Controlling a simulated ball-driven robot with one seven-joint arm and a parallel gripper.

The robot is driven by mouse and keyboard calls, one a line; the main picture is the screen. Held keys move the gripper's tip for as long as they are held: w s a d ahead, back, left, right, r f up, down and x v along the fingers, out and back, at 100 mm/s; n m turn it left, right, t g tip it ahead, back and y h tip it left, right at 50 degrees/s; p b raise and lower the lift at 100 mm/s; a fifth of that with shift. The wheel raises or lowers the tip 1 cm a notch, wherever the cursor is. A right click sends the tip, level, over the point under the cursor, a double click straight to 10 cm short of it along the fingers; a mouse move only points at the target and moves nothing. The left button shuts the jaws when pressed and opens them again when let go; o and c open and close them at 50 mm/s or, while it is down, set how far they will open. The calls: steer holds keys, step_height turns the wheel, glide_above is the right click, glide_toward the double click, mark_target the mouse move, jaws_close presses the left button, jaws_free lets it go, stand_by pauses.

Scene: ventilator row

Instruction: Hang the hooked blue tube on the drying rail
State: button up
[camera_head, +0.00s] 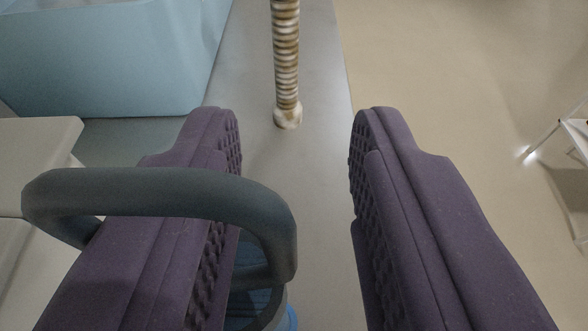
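My gripper (295,135) is open, with its two purple padded fingers spread wide. A dark blue-grey curved hook (165,190) arches across the front of the left finger. Its right end bends down into the gap, close beside the left finger's pad; I cannot tell if they touch. Below it, a ribbed blue piece (258,302), seemingly the blue tube, shows at the bottom edge, mostly hidden by the left finger and the frame edge. The right finger is clear of both. I cannot make out the drying rail for certain.
A striped brown-and-white corrugated tube (286,60) stands or hangs ahead, between the fingertips, over a grey surface (318,90). A light blue box (110,60) is at upper left, a pale block (40,150) below it. Open beige floor (450,80) and a white frame (545,140) are right.

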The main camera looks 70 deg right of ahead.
steer(key=shift+r, duration=0.25)
steer(key=p+v, duration=0.2)
steer(key=v, duration=1)
steer(key=shift+p, duration=0.4)
